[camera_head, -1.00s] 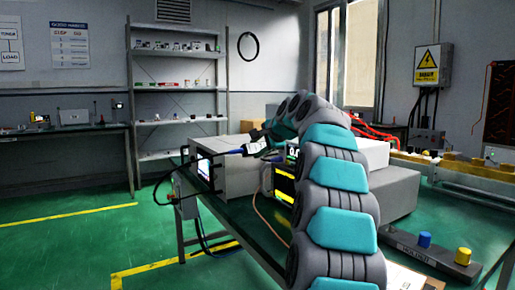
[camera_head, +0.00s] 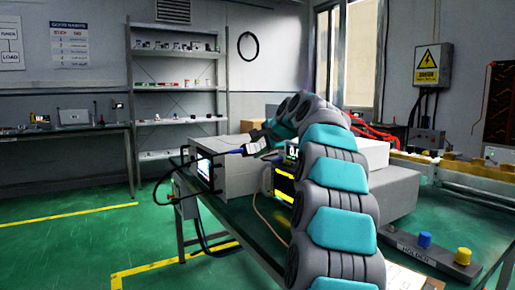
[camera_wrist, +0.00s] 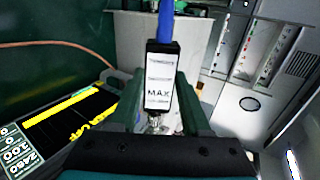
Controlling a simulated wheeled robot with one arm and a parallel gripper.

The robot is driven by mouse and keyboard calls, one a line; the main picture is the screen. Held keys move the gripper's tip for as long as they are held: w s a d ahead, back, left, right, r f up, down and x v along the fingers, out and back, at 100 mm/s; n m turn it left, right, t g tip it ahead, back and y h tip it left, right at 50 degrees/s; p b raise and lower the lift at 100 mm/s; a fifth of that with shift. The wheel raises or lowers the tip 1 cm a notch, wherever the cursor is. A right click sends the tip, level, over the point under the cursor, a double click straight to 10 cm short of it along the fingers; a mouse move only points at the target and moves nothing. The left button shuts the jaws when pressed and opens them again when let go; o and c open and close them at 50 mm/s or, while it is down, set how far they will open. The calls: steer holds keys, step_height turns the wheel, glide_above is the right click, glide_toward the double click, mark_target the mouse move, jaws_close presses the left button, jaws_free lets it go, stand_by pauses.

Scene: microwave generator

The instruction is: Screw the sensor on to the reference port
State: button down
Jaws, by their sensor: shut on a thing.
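My gripper (camera_wrist: 157,112) is shut on the sensor (camera_wrist: 159,82), a black block with a white label reading "MAX". A blue cable (camera_wrist: 166,25) runs from its far end. A metal connector (camera_wrist: 156,122) shows at the sensor's near end, partly hidden by my gripper; I cannot tell whether it touches a port. The meter with a yellow display (camera_wrist: 70,118) lies at the left of the wrist view and also shows in the head view (camera_head: 284,184), partly behind my arm. In the head view my gripper (camera_head: 257,144) is beside the blue cable (camera_head: 236,151). I cannot make out the reference port.
A grey instrument with a lit screen (camera_head: 228,168) stands left of my arm on the green bench. Grey and white boxes (camera_head: 392,192) stand to its right. A holder with blue and yellow caps (camera_head: 432,252) lies at the front right. An orange cable (camera_head: 266,220) hangs near the meter.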

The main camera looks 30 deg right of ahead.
steer(key=shift+d, duration=1.25)
steer(key=shift+c, duration=1.4)
jaws_free()
steer(key=shift+s, duration=0.15)
steer(key=v, duration=0.7)
steer(key=shift+s+r+b, duration=0.15)
steer(key=shift+s+b, duration=0.1)
steer(key=shift+b, duration=0.1)
